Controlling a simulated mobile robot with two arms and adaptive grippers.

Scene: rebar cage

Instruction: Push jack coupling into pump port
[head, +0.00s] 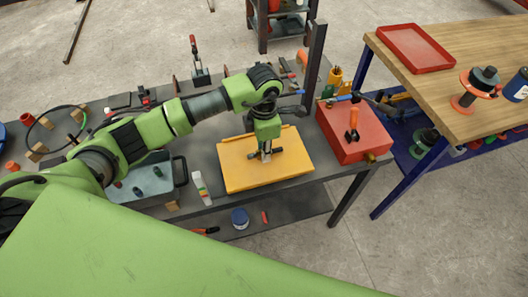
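A red box-shaped unit (362,143), which looks like the pump, stands at the right end of the dark workbench. It has an orange-handled lever (352,130) on top and a small brass fitting (371,157) at its front right corner, possibly the port. My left gripper (266,155) points down over the yellow tray (236,176), left of the red unit. A small pale metallic part shows between its fingers, but whether it is gripped is unclear. I cannot make out the jack coupling for certain. My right gripper is out of view.
A grey bin (152,187) and a white bottle (202,188) stand left of the tray. A dark upright post (314,65) rises behind the red unit. A wooden-topped table (455,88) with a red tray (415,48) stands to the right. My green body panel covers the lower left.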

